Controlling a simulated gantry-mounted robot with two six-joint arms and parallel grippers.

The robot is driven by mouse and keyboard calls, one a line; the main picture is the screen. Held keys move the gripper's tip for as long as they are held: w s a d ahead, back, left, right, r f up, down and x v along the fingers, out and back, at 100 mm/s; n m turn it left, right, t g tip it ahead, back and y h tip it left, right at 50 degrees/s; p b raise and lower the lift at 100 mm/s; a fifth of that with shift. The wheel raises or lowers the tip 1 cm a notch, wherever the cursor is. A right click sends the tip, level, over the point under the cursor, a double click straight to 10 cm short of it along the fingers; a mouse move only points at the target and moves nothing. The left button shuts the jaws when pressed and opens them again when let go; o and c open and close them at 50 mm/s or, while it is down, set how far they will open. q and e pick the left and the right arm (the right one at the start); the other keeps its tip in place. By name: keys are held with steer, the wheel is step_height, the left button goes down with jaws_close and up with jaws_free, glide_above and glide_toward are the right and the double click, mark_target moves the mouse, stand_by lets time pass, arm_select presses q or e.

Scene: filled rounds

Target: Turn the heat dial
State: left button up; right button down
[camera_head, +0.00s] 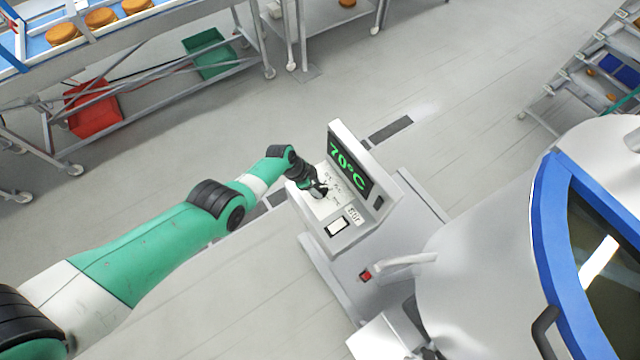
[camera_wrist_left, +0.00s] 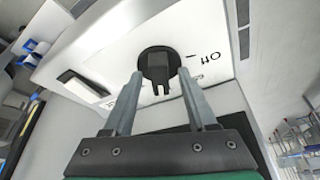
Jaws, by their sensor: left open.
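The heat dial (camera_wrist_left: 158,66) is a black round knob on a white panel in the left wrist view. Printed marks, one reading "Off", sit beside it. My left gripper (camera_wrist_left: 160,88) is open, its two grey fingers pointing at the dial with a finger on either side of its near part; whether they touch it I cannot tell. In the head view my left gripper (camera_head: 318,190) is over the control panel (camera_head: 338,245) and hides the dial. The display (camera_head: 350,162) above reads 70°C in green. My right gripper is not in view.
A "Stir" label (camera_head: 354,214) and a rocker switch (camera_head: 338,227) sit on the panel near the gripper. A large vat with a blue rim (camera_head: 547,230) stands at the right. A conveyor frame (camera_head: 130,72) with red and green bins is at the upper left.

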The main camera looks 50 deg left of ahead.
arm_select(q)
jaws_close()
